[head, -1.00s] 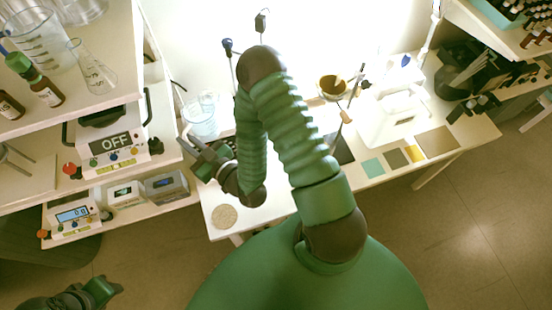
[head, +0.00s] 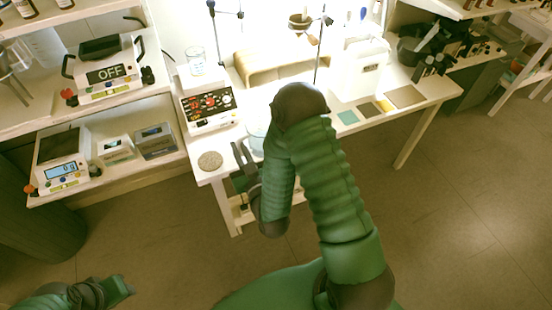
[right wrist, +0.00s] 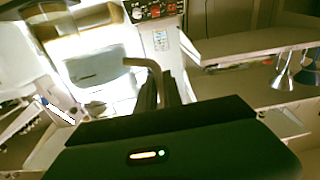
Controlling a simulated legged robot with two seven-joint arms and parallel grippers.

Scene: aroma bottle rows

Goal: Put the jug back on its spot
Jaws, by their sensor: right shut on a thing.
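The clear glass jug (head: 257,137) shows in the head view beside my right gripper, partly hidden by my arm. In the right wrist view the see-through jug (right wrist: 95,68) has its bent handle (right wrist: 146,66) between the dark fingers. My right gripper (head: 244,162) is shut on it near the table's front left part. A round speckled coaster (head: 210,161) lies bare at the front left corner of the table, left of this gripper. My left gripper (head: 115,288) is at the bottom left, away from the table; its jaws are unclear.
A control panel with dark face (head: 208,106) stands behind the coaster. A glass beaker (head: 195,60) stands further back. A tan bench-like stand (head: 270,68) is behind my right arm. Shelves with scales (head: 64,165) are at the left. The table (head: 205,180) has bare space around the coaster.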

